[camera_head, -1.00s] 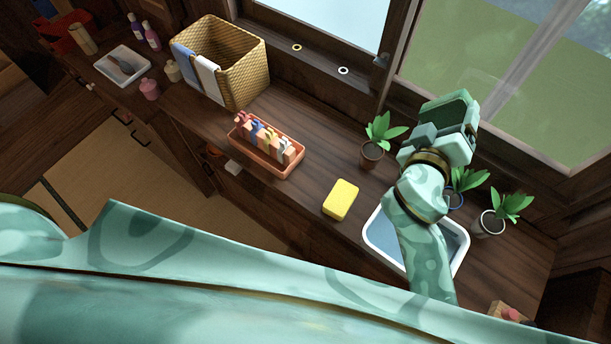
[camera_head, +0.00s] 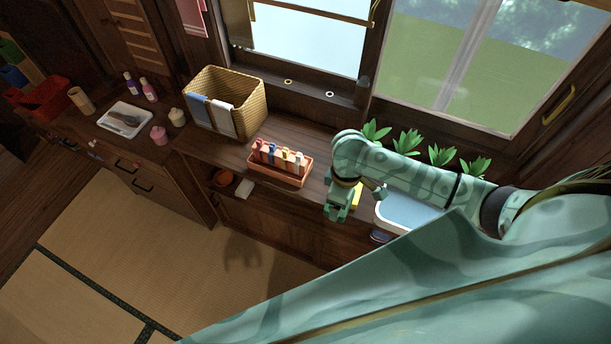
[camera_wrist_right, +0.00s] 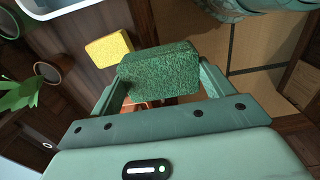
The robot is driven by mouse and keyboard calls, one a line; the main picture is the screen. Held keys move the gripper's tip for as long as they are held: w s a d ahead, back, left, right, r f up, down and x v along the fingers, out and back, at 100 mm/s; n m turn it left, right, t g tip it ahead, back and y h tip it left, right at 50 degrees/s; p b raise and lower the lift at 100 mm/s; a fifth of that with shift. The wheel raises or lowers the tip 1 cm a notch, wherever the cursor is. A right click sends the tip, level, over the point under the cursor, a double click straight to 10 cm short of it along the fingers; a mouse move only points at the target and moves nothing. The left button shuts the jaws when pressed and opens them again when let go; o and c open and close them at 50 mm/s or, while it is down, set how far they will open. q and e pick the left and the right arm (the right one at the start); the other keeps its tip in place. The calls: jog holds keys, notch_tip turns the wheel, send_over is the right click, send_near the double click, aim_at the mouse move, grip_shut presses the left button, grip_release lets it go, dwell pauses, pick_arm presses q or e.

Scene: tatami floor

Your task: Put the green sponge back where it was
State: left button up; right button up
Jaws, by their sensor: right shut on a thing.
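The green sponge (camera_wrist_right: 160,68) is between the two fingers of my right gripper (camera_wrist_right: 158,92) in the right wrist view, and the gripper is shut on it. In the head view, my right gripper (camera_head: 339,208) hangs at the counter's front edge, and I cannot make out the sponge there. A yellow sponge (camera_head: 358,196) lies on the counter just behind the gripper, partly hidden by it. The yellow sponge also shows beyond the green one in the wrist view (camera_wrist_right: 108,48). My left gripper is not in view.
A terracotta tray (camera_head: 279,176) with several pegs stands left of my right gripper. A white-rimmed basin (camera_head: 379,217) lies to the right, partly under my arm. Potted plants (camera_head: 407,141) line the window side. A wicker basket (camera_head: 245,108) stands farther left.

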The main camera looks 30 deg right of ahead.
jog(key=w+d+f+b, duration=0.1)
jog(key=w+f+b, duration=0.1)
jog(key=w+f, duration=0.1)
jog(key=w+d+f+b, duration=0.1)
jog(key=w+f+b, duration=0.1)
jog(key=w+f, duration=0.1)
jog(key=w+d+f+b, duration=0.1)
jog(key=w+f+b, duration=0.1)
jog(key=w, duration=0.3)
jog(key=shift+w+f+b, duration=0.2)
jog(key=shift+f+b, duration=0.2)
jog(key=shift+b, duration=0.2)
jog(key=shift+w+d+f, duration=0.15)
jog(key=shift+w+f, duration=0.2)
jog(key=shift+w, duration=0.05)
notch_tip(320, 180, down, 3)
jog(key=b, duration=0.2)
jog(key=shift+w+f+b, duration=0.15)
jog(key=shift+f+b, duration=0.05)
jog(key=shift+b, duration=0.15)
jog(key=shift+r, duration=0.1)
jog(key=o, duration=0.9)
